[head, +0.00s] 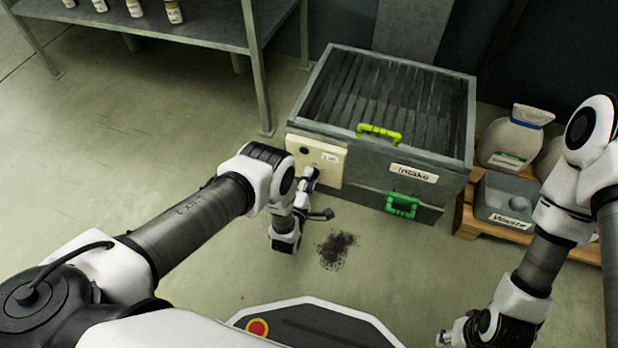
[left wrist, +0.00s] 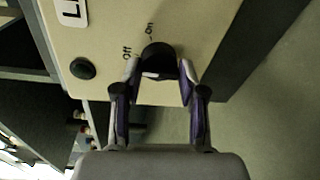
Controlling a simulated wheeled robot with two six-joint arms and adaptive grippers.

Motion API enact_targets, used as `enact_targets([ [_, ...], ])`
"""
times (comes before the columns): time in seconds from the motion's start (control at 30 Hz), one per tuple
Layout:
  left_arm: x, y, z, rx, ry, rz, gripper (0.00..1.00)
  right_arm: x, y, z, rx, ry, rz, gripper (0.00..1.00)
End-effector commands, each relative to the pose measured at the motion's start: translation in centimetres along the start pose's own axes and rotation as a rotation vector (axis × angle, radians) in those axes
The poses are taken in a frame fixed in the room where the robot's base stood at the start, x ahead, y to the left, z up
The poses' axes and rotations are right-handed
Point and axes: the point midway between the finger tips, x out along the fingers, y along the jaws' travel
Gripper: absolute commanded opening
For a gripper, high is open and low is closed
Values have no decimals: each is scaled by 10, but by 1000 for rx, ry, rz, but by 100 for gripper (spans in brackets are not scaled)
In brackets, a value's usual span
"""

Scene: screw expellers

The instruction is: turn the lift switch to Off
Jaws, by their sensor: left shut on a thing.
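The lift switch is a black round knob (left wrist: 158,58) on a cream panel (head: 325,172) at the left front of the grey Intake box. The words Off and On are printed beside the knob in the left wrist view. A small white mark shows on the knob's edge; I cannot tell surely which word it points to. My left gripper (left wrist: 156,84) has its two purple-lined fingers on either side of the knob, shut on it. In the head view my left gripper (head: 309,182) is against the panel and hides the knob. My right gripper (head: 462,334) is low at the right, away from the box.
The panel also has a black button (left wrist: 83,68) and a white label (head: 330,157). The Intake box (head: 440,160) has a lime handle (head: 379,132) and a green handle (head: 402,204). A dark spill (head: 337,249) lies on the floor. A Waste bin (head: 508,197) stands on a pallet.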

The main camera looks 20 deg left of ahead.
Motion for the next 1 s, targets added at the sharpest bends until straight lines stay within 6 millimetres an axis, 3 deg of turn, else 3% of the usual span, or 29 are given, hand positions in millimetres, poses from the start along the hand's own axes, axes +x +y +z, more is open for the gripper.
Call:
enact_targets([
  [0.57,2,2,0,-37,-4,4,6,-2,0,0,0,0,0,40],
  [0.6,2,2,0,-37,-4,4,55,-2,0,0,0,0,0,40],
  [0.63,2,2,0,-37,-4,4,64,-2,0,0,0,0,0,40],
  [1.0,-4,0,0,-36,-3,-2,64,-2,0,0,0,0,0,40],
])
